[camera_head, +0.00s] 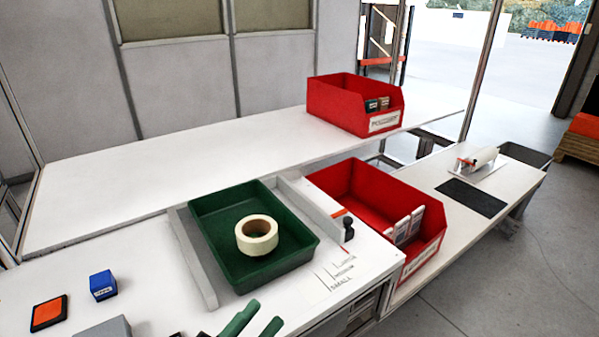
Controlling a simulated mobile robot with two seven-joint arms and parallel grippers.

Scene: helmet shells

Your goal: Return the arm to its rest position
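Two green fingers of my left gripper (263,314) show at the bottom edge of the head view. They are apart with a gap between them, and nothing shows between them. The rest of that gripper and its arm are cut off by the frame. The fingers are above the near part of the white table, in front of the green tray (206,232). My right gripper is not in view.
A tape roll (257,236) lies in the tray. Left are a blue block (102,285), an orange-black pad (48,313) and a grey block (104,328). Red bins (338,101) (336,180) stand behind and right.

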